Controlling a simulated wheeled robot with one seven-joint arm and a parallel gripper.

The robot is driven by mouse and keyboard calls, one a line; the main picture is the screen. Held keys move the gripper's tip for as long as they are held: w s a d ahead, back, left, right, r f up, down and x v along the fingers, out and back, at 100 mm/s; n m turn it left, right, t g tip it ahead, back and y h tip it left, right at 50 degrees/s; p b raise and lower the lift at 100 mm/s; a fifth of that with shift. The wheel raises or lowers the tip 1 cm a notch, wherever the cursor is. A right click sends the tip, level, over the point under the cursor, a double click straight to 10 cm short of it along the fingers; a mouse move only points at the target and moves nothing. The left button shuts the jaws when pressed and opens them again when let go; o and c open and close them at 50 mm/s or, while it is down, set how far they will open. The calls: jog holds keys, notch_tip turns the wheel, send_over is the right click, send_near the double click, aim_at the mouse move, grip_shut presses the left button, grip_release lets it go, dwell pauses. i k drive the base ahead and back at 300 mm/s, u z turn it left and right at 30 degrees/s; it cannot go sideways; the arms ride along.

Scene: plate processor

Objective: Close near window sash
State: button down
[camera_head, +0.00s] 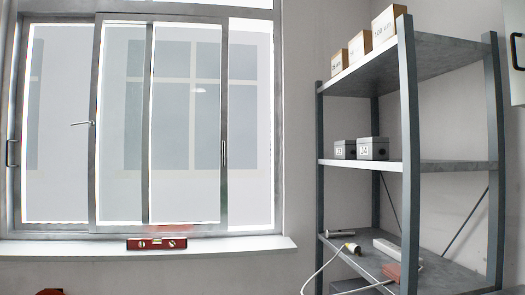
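A sliding window with a grey frame (278,120) fills the left of the head view. One sash (224,100) seems to stand in front, spanning the middle of the window. It overlaps another sash (60,222) on the left, whose right upright shows through the glass. A bright strip lies between the front sash's right upright and the right jamb, apparently an open gap. A slim dark handle (223,153) is on that right upright. A lever (82,123) shows near the front sash's left upright, and a black pull handle (12,153) is at far left. My gripper is not in view.
A red spirit level (157,243) lies on the white sill (230,245) below the window. A grey metal shelf (408,150) stands at right with boxes, two small grey cases (373,148) and a cable (320,268). An unclear red shape is at bottom left.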

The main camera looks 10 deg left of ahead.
aim_at(94, 226)
jog(key=z, duration=0.3)
jog(key=k, duration=0.4)
jog(key=u, duration=0.05)
jog(key=i, duration=1.05)
jog(key=u, duration=1.1)
jog(key=i, duration=1.1)
jog(key=u, duration=1.3)
jog(key=i, duration=0.9)
jog(key=u, duration=0.7)
